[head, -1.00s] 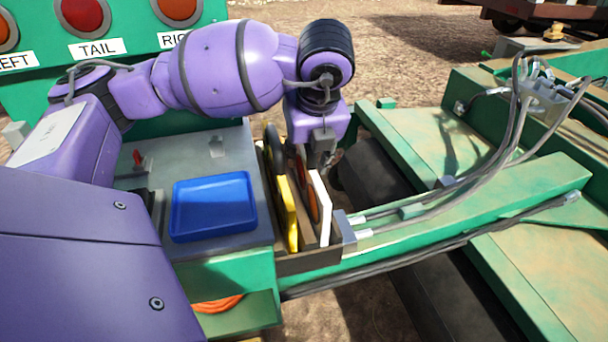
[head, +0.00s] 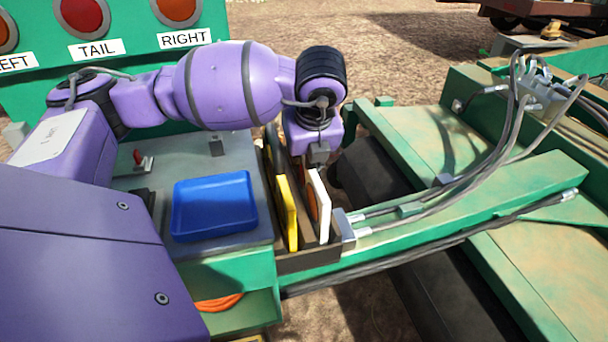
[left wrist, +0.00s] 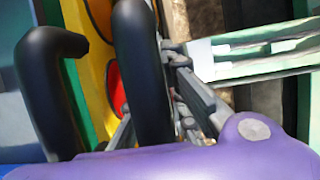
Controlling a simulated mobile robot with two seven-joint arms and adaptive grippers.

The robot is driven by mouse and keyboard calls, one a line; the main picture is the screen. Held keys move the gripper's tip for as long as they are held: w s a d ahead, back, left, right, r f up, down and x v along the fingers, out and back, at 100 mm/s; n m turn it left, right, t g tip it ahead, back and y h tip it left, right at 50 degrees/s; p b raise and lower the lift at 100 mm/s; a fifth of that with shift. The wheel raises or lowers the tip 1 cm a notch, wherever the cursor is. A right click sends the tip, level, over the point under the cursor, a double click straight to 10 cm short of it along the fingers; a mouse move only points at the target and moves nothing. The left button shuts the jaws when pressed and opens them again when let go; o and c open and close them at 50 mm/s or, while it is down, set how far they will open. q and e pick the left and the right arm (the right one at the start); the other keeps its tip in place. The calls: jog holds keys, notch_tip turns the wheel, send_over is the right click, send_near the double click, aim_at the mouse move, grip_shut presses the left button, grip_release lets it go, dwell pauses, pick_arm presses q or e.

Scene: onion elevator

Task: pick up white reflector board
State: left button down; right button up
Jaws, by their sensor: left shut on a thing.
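The white reflector board (head: 320,207) stands upright in a dark slotted rack, with an orange round reflector on its left face. My left gripper (head: 318,158) is at the top edge of this board and is shut on it. Its fingertips are partly hidden by the board. The board still sits low in the rack. In the left wrist view the gripper fingers (left wrist: 180,95) show beside black curved handles, and the white board cannot be made out clearly. My right gripper is not in view.
A yellow board (head: 288,212) stands just left of the white one in the rack (head: 308,259). A blue tray (head: 214,206) lies on the grey bench top. Grey hoses (head: 440,205) run along the green beam to the right.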

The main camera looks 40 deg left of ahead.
pick_arm(q)
jog(key=shift+r, duration=0.1)
notch_tip(320, 180, up, 10)
dwell(0.6)
jog(key=shift+r, duration=0.1)
